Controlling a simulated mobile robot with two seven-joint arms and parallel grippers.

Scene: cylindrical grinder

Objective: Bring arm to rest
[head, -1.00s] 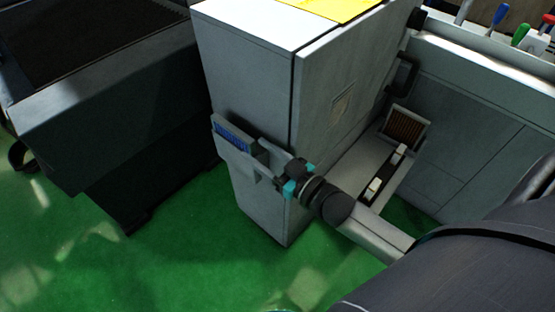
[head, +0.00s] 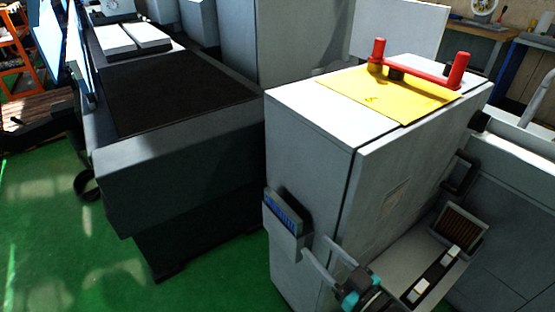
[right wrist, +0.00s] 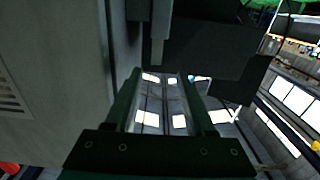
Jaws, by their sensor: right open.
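My right gripper (head: 317,248) comes in from the bottom of the head view, beside the front of a pale grey cabinet (head: 305,150). Its two fingers are apart, with nothing visible between them. The fingertips are close to a small grey box with a blue face (head: 285,213) on the cabinet's side; I cannot tell whether they touch it. In the right wrist view the fingers (right wrist: 160,90) are also apart, with a pale panel at the left. My left gripper is not in view.
A dark machine (head: 180,160) stands to the left. A tray with a brown grille (head: 462,228) is at the right. Green floor (head: 60,230) is open at lower left.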

